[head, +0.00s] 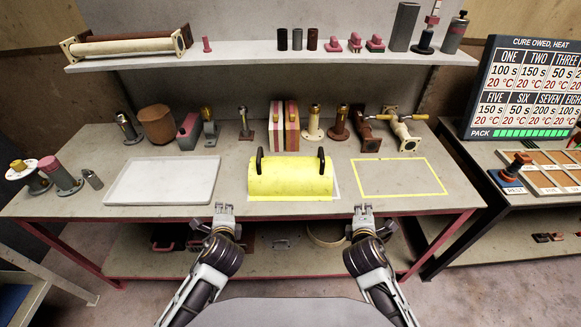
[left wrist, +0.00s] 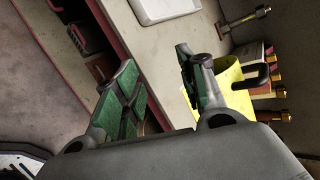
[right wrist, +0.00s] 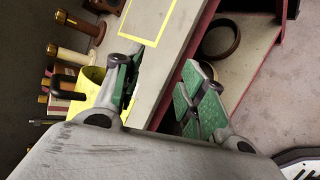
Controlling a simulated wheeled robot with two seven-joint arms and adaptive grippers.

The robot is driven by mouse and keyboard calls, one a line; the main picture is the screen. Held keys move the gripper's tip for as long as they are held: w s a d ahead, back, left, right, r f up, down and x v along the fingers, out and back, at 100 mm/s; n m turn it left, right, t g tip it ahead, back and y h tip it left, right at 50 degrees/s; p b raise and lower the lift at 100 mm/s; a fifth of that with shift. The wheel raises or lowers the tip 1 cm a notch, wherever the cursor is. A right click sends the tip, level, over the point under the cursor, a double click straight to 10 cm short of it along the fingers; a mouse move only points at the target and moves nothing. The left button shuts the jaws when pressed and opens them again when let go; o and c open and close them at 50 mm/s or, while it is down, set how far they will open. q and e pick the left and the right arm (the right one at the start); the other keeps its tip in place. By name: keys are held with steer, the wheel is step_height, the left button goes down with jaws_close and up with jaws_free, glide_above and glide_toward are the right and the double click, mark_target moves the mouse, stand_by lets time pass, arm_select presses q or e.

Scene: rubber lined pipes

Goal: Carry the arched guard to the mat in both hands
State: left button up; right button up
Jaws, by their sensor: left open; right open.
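The yellow arched guard (head: 290,180) sits on a white sheet in the middle of the bench, with two upright black handles on its top. A yellow-outlined rectangle (head: 400,177), perhaps the mat, lies to its right on the bench. My left gripper (head: 224,208) is open and empty at the bench's front edge, left of and nearer than the guard. My right gripper (head: 363,209) is open and empty at the front edge, right of the guard. The guard also shows partly behind the fingers in the left wrist view (left wrist: 236,90) and the right wrist view (right wrist: 88,88).
A white tray (head: 163,181) lies left of the guard. Several pipe fittings and blocks stand along the back of the bench, under a shelf (head: 260,54) with more parts. A second table (head: 530,175) with a sign board (head: 525,88) stands at the right.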

steer(key=w+a+r+n+t, duration=0.4)
steer(key=w+a+n, duration=0.1)
steer(key=n, duration=0.4)
arm_select(q)
steer(key=w+d+r+m+t+h, duration=0.2)
steer(key=d+m, duration=0.3)
steer(key=m, duration=0.5)
steer(key=w+d+r+m+t+h, duration=0.1)
steer(key=w+d+r+m+t, duration=0.2)
steer(key=m, duration=0.6)
steer(key=shift+w+d+r+m+t+h, duration=0.4)
steer(key=shift+w+d+t, duration=0.6)
steer(key=shift+w, duration=0.25)
arm_select(e)
steer(key=n+t+y, duration=0.3)
steer(key=n+y, duration=0.1)
steer(key=n, duration=0.7)
glide_toward(322, 153)
steer(key=shift+s+f, duration=0.2)
steer(key=shift+s, duration=0.7)
steer(key=shift+s+f, duration=0.2)
steer(key=shift+s, duration=0.7)
arm_select(q)
steer(key=shift+w, duration=0.1)
arm_select(e)
steer(key=shift+w, duration=0.1)
arm_select(q)
steer(key=shift+w, duration=6.8)
arm_select(e)
steer(key=shift+w, duration=6.8)
